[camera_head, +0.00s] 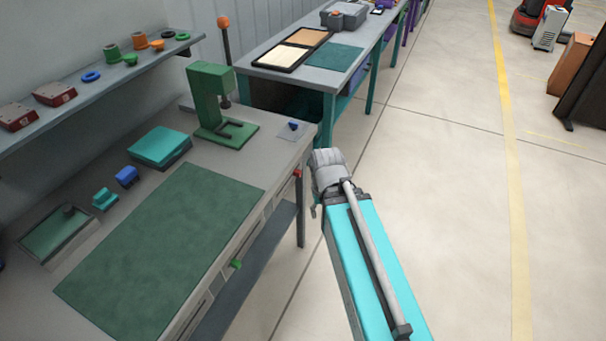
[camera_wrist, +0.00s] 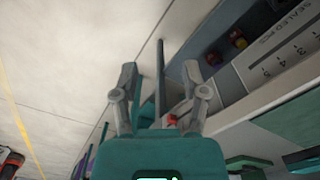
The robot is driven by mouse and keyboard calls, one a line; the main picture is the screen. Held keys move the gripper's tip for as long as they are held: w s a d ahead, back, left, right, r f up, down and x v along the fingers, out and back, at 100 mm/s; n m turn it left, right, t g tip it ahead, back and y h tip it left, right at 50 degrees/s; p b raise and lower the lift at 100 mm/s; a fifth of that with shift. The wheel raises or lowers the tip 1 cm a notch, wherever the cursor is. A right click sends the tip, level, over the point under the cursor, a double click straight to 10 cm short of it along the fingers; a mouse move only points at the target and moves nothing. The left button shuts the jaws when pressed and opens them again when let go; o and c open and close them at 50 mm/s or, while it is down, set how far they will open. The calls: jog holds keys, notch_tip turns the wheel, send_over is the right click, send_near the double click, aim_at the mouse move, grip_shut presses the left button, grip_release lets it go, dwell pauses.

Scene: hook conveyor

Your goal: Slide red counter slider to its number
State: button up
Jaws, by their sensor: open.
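The red counter slider (camera_head: 298,172) is a small red knob on the front of the workbench, near its far right corner. In the wrist view a small red block (camera_wrist: 172,119), seemingly this knob, shows between the finger bases. My gripper (camera_wrist: 159,70) is open, with its two grey fingers spread and nothing held. A scale plate (camera_wrist: 283,54) marked "SEALED PCS" with numbers 1 to 5 shows at upper right in the wrist view. I cannot tell the slider's own number.
A green knob (camera_head: 236,264) sits farther along the bench front. The bench carries a green mat (camera_head: 165,245) and a green press (camera_head: 214,105). A second table (camera_head: 285,75) stands behind.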

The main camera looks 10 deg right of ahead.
jog(key=f+b, duration=0.1)
jog(key=n+t+y+b, duration=1.1)
jog(key=y+b, duration=0.4)
jog(key=b, duration=1.6)
send_near(300, 174)
jog(key=w+v, duration=0.1)
jog(key=v, duration=0.3)
jog(key=shift+s+d+r, duration=0.1)
jog(key=shift+s, duration=0.05)
jog(key=x, duration=1.3)
jog(key=shift+a+f, duration=0.35)
jog(key=shift+a, duration=0.05)
